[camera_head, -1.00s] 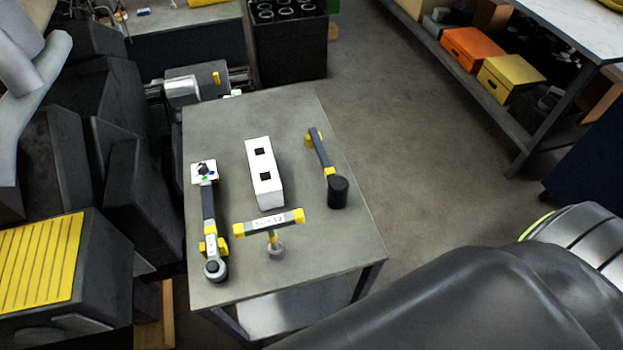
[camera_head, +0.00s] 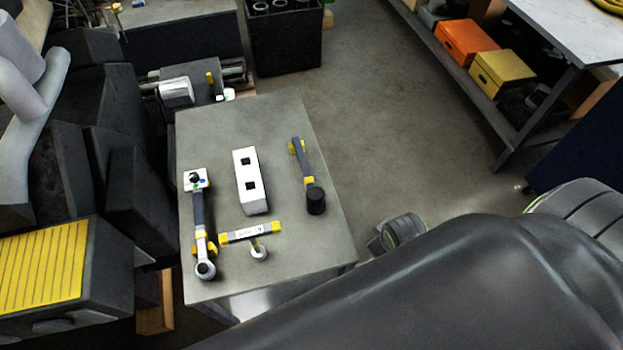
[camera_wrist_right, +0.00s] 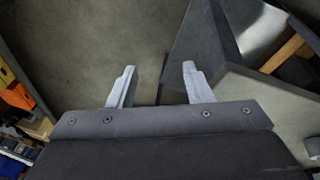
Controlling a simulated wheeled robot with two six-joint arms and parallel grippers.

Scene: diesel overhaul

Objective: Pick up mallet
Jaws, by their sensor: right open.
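The mallet (camera_head: 308,176) lies near the right edge of the grey table in the head view. It has a dark handle with yellow parts and a black cylindrical head (camera_head: 315,201) towards the near side. The mallet is not clearly seen in the right wrist view. My left gripper is not in view.
The table (camera_head: 285,120) also holds a white block with two square holes (camera_head: 249,181), a long wrench-like tool (camera_head: 199,222) and a T-handled tool (camera_head: 251,233). A shelf bench (camera_head: 570,32) with orange and yellow boxes stands at right. Open floor (camera_head: 400,130) lies between.

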